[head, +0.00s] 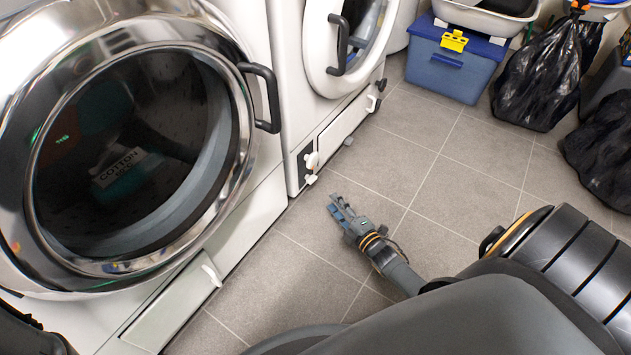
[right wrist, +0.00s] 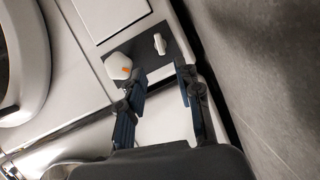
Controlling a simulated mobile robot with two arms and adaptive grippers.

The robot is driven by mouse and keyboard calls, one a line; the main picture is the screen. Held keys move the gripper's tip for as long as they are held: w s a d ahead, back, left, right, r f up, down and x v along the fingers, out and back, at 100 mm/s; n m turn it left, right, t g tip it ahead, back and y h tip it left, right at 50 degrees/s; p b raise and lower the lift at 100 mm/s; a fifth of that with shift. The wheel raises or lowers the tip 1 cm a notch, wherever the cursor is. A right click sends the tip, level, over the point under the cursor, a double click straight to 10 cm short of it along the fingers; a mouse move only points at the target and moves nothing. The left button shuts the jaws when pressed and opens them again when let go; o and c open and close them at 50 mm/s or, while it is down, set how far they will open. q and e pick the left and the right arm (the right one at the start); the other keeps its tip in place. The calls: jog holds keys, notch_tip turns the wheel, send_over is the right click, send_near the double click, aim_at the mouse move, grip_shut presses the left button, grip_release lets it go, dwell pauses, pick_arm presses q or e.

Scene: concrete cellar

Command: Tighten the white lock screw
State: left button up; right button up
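A dark panel (head: 303,168) low on the front of the second white machine bears two white fittings. One is a larger rounded knob (head: 312,160), which shows an orange mark in the right wrist view (right wrist: 118,66). The other is a small wing-shaped white piece (right wrist: 160,44), at the far side of the panel in that view. I cannot tell for certain which is the lock screw. My right gripper (head: 341,207) is open and empty above the floor, in front of the panel. In the right wrist view its fingers (right wrist: 160,80) point at the panel, apart from both fittings. My left gripper is not in view.
A large washer with a chrome door (head: 240,120) stands at the left, with a white lower flap (head: 165,310). A blue box (head: 448,65) and black bags (head: 540,75) stand at the back right. The tiled floor (head: 400,150) between is clear.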

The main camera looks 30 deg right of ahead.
aim_at(314, 181)
jog(key=w+b, duration=0.1)
jog(key=w, duration=0.2)
jog(key=w+b, duration=0.2)
jog(key=w, duration=0.1)
jog(key=w+f+b, duration=0.1)
jog(key=w+b, duration=0.1)
jog(key=w, duration=0.2)
jog(key=shift+w+b, duration=0.35)
jog(key=shift+w, duration=0.3)
jog(key=shift+r, duration=0.1)
grip_shut()
